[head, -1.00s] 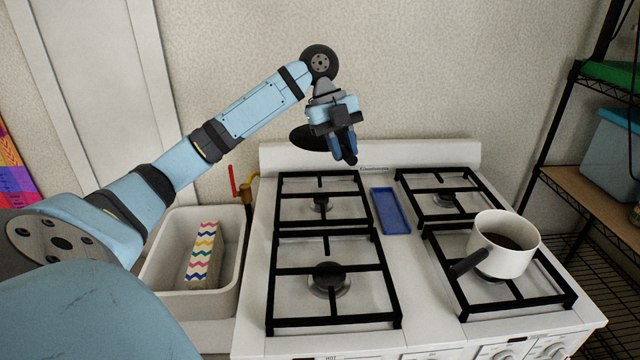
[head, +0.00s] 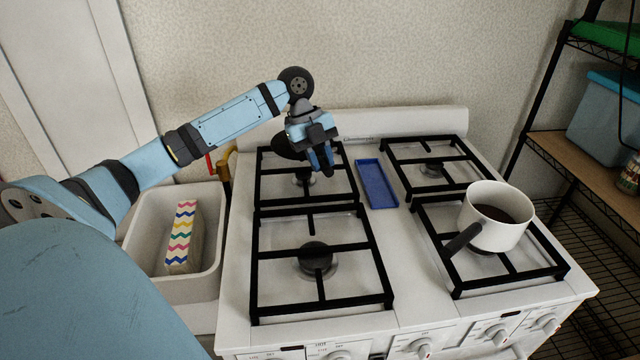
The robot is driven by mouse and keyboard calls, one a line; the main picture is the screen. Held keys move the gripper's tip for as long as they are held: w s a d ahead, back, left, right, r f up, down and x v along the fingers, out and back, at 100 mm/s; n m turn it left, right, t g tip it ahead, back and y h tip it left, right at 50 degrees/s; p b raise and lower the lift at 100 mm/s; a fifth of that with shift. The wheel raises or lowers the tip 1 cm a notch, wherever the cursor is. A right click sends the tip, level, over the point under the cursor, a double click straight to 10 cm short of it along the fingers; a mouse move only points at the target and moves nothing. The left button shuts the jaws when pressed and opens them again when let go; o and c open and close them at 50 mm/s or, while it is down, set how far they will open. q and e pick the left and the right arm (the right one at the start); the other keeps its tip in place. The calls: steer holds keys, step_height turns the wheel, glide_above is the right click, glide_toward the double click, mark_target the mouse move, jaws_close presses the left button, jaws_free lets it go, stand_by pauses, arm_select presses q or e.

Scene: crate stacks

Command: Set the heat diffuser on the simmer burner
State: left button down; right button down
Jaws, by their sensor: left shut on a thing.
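My left gripper (head: 322,163) is shut on the heat diffuser (head: 286,147), a dark flat disc. The gripper and my arm hide part of the disc. It is over the back left burner (head: 303,178) of the white stove; I cannot tell whether it touches the black grate there. The back right burner (head: 432,169) and front left burner (head: 317,258) are bare. No label tells me which burner is the simmer one. My right gripper is out of view.
A white pot (head: 487,233) with dark contents stands on the front right grate, handle toward the front left. A blue tray (head: 377,184) lies between the grates. A sink (head: 211,282) holding a zigzag-patterned box (head: 181,240) is at the left. A wire shelf stands at the right.

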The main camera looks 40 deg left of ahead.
arm_select(q)
step_height(320, 180, down, 8)
steer(key=shift+r, duration=0.2)
stand_by(0.3)
steer(key=c, duration=1)
jaws_free()
steer(key=v, duration=1.2)
